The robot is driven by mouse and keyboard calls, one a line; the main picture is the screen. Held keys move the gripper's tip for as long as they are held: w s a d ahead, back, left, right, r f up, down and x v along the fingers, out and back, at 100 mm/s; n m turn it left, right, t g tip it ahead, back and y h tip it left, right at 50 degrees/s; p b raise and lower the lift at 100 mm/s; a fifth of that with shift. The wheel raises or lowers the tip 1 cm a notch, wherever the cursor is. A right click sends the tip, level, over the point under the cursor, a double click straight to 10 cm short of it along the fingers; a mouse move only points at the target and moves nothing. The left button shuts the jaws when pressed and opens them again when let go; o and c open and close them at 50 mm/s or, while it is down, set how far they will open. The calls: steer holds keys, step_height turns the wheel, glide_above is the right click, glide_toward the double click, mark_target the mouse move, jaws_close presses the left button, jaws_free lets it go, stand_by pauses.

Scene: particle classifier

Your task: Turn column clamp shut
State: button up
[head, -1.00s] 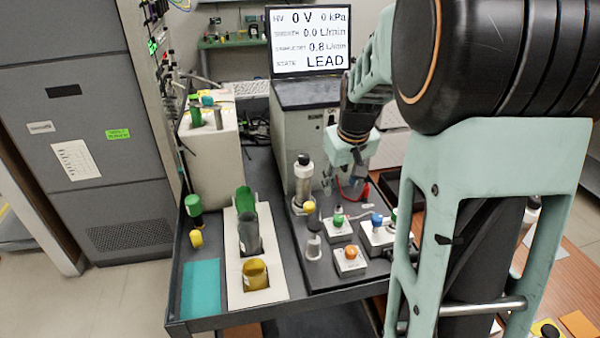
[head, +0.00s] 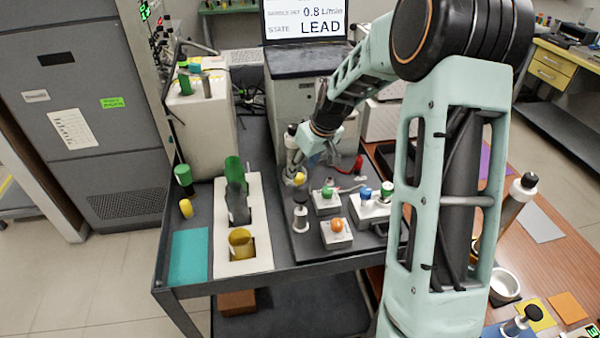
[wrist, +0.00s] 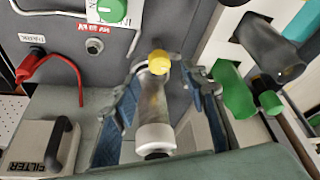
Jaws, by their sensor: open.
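The column (wrist: 153,105) is a clear tube with a white collar and dark end, standing on the bench in the head view (head: 291,142). A yellow knob (wrist: 159,62), which looks like the column clamp, sits on its side; it also shows in the head view (head: 299,179). My gripper (wrist: 164,82) is open, with one finger on each side of the column and knob in the wrist view. The fingertips are close to the knob; I cannot tell whether they touch it. In the head view my gripper (head: 300,163) partly hides the column.
Small boxes with a green knob (head: 327,192), an orange knob (head: 337,225) and blue and green knobs stand to the right. A white holder (head: 262,215) with a green-topped vessel and a yellow cup stands left. A red cable (wrist: 78,70) hangs near a filter box (wrist: 40,145).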

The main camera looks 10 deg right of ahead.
mark_target(298, 175)
steer(key=shift+x, duration=2.3)
jaws_close()
